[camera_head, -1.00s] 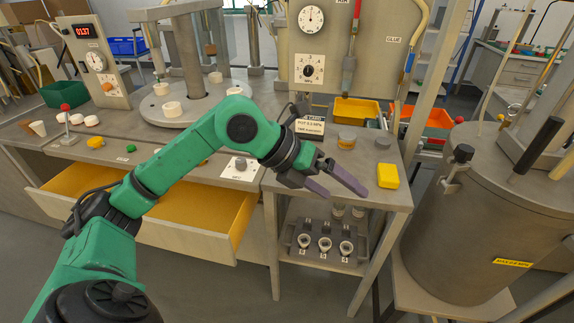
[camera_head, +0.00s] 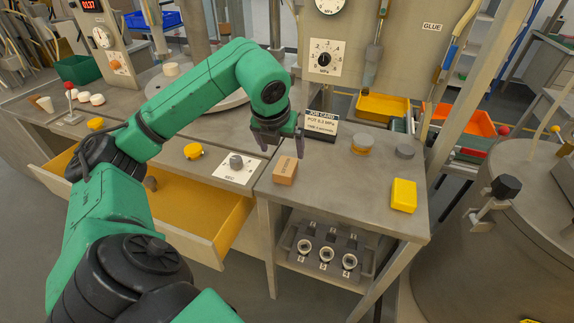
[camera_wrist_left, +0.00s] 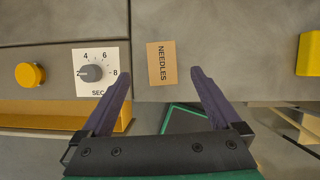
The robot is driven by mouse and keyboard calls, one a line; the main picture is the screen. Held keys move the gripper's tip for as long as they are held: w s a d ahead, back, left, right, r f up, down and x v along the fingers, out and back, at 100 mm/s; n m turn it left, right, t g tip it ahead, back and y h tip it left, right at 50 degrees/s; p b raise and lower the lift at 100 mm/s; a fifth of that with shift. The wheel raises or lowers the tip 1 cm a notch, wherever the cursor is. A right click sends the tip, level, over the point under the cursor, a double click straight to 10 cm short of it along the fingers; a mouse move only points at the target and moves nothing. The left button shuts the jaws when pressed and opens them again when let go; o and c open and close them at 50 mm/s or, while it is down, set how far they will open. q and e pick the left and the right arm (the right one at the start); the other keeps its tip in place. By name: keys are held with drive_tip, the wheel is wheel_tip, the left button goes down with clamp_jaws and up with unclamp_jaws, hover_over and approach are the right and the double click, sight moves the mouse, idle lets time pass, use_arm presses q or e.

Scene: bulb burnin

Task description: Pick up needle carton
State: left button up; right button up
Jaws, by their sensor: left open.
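The needle carton (camera_head: 285,170) is a small brown box on the grey bench top, near its front edge and left of the yellow block. My left gripper (camera_head: 279,146) is above and behind the carton in the head view, fingers pointing down. In the left wrist view its purple fingers (camera_wrist_left: 160,77) are spread wide and empty. My right gripper is not in view.
A job card (camera_head: 322,126) stands behind the carton. A dial plate (camera_head: 238,168) is left of the carton. An open yellow drawer (camera_head: 205,217) juts out below.

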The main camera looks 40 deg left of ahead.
sight(287, 163)
use_arm(q)
drive_tip(key=x, duration=0.3)
drive_tip(key=shift+w+f, duration=0.1)
drive_tip(key=shift+w, duration=0.2)
drive_tip(key=p+x, duration=0.1)
drive_tip(key=x, duration=0.4)
drive_tip(key=shift+s+f, duration=0.15)
drive_tip(key=shift+d, duration=0.1)
drive_tip(key=c, duration=1.4)
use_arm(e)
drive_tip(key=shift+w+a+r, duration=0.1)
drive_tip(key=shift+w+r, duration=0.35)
